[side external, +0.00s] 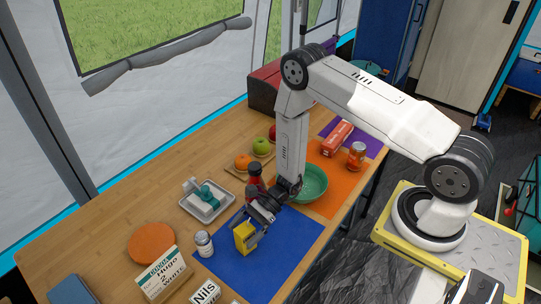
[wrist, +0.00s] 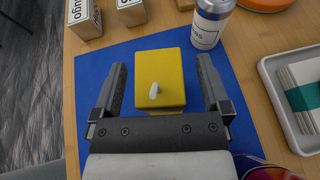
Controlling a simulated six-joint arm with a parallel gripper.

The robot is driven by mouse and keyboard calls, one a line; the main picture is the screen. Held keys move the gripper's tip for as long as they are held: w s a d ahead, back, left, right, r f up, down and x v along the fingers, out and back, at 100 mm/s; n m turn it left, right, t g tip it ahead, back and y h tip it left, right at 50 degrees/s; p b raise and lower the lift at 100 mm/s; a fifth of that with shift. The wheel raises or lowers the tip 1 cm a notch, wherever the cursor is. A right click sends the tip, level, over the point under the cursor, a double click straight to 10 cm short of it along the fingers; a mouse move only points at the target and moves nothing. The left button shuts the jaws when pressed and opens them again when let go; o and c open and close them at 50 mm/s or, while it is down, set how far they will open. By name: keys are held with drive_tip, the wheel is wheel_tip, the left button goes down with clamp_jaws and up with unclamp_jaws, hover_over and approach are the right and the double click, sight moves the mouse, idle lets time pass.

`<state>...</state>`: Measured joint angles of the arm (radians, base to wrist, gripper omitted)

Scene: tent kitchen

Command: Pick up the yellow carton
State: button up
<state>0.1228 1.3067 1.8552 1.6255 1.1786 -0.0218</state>
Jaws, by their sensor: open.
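The yellow carton (side external: 243,235) stands on the blue mat (side external: 285,251) in the side view. In the wrist view the carton (wrist: 161,73) lies between my two fingers, with a small white piece on its near face. My gripper (side external: 252,225) is open around the carton, with a finger on either side. In the wrist view my gripper (wrist: 159,82) shows a gap between each finger and the carton.
A grey tray (side external: 222,213), a green bowl (side external: 312,184) and an orange plate (side external: 151,243) are nearby. Lettered boxes (side external: 165,277) stand at the front. The mat's right part is clear.

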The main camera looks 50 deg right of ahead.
drive_tip(key=shift+c, duration=0.2)
clamp_jaws()
drive_tip(key=shift+r, duration=0.25)
drive_tip(key=shift+r, duration=0.9)
drive_tip(key=s+d+r, duration=0.3)
drive_tip(key=s+r, duration=0.7)
drive_tip(key=s, duration=0.3)
drive_tip(key=shift+s+d+r, duration=0.25)
drive_tip(key=shift+s+r, duration=0.05)
drive_tip(key=shift+r, duration=0.1)
